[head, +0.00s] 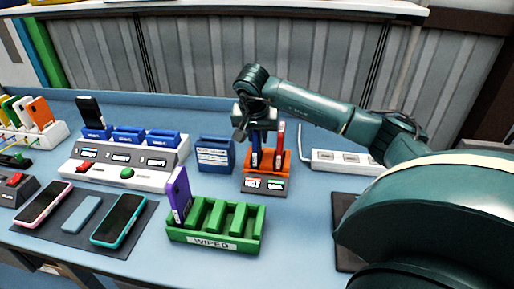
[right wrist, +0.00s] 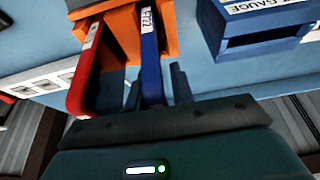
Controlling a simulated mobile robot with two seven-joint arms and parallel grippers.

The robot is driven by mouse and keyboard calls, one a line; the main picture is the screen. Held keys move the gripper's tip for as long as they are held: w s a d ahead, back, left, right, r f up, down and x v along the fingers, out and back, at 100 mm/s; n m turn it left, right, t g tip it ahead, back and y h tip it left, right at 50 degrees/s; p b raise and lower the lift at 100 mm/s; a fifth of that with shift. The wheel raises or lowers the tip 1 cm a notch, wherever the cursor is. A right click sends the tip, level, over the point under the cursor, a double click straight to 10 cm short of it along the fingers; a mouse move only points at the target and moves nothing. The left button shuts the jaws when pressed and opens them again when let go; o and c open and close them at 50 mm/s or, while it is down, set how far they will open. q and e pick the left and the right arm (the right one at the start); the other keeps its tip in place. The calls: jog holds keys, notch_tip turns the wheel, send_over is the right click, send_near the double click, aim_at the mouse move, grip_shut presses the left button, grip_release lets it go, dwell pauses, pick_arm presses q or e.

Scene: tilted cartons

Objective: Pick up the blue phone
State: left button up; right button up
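A flat blue piece that may be the blue phone (head: 255,157) stands upright in an orange holder (head: 250,182). It also shows in the right wrist view (right wrist: 150,60), with a white label. A red piece (head: 280,145) stands beside it in the same holder. My right gripper (head: 256,128) is right above the holder, at the top of the blue piece. My left gripper is not in view.
A green rack (head: 215,238) holding a purple phone (head: 179,194) stands in front. Pink-edged (head: 45,203) and teal-edged (head: 118,219) phones lie on a dark mat at left. A blue box (head: 215,154) stands left of the holder. A white power strip (head: 345,161) lies behind right.

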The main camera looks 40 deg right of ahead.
grip_shut()
notch_tip(320, 180, up, 10)
jog(key=shift+r+b, duration=0.1)
jog(key=shift+b, duration=0.25)
jog(key=shift+r+p, duration=0.65)
jog(key=shift+p, duration=0.3)
dwell(0.5)
